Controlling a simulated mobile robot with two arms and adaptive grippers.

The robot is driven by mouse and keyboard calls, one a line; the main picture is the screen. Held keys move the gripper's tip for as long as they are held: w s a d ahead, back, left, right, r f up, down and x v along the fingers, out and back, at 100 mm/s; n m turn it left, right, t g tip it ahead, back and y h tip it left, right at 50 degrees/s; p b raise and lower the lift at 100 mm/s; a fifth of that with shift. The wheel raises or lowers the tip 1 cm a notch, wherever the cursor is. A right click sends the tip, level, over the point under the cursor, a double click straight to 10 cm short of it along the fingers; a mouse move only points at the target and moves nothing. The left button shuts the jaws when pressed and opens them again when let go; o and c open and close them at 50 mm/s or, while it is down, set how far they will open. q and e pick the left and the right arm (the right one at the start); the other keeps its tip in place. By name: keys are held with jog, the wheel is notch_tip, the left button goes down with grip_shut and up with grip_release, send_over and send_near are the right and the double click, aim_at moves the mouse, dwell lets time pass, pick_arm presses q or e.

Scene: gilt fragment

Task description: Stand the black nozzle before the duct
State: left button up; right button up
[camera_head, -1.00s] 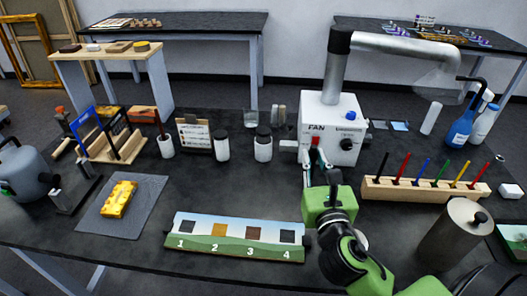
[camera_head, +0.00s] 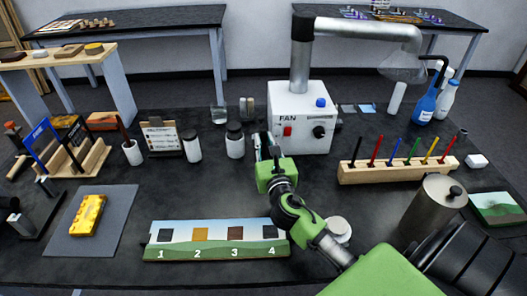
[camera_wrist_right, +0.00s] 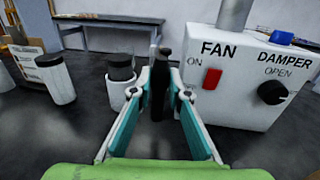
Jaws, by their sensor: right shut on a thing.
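My right gripper (camera_head: 264,147) is at the front left of the white fan box (camera_head: 303,118). In the right wrist view its teal-padded fingers (camera_wrist_right: 157,100) close on a slim, upright black piece, which looks like the black nozzle (camera_wrist_right: 158,78). The nozzle's lower end shows between the fingers; I cannot tell if it touches the table. The silver duct (camera_head: 365,32) rises from the fan box and bends right to a clear hood (camera_head: 404,68). The duct's lower part also shows in the wrist view (camera_wrist_right: 233,14). My left gripper is not in view.
A black-lidded white jar (camera_head: 235,143) stands close left of my right gripper; another jar (camera_head: 193,148) is farther left. A numbered strip (camera_head: 215,252) lies in front. A wooden rack of coloured sticks (camera_head: 395,169) and a metal canister (camera_head: 432,205) stand right.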

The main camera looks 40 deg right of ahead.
aim_at(264, 151)
jog(key=shift+w+f, duration=0.2)
jog(key=shift+f, duration=0.05)
jog(key=f, duration=0.2)
jog(key=f+b, duration=0.1)
jog(key=shift+w+d+f, duration=0.1)
jog(key=shift+w+f, duration=0.1)
jog(key=shift+w, duration=0.05)
jog(key=shift+f, duration=0.1)
jog(key=shift+f, duration=0.15)
jog(key=o, duration=0.9)
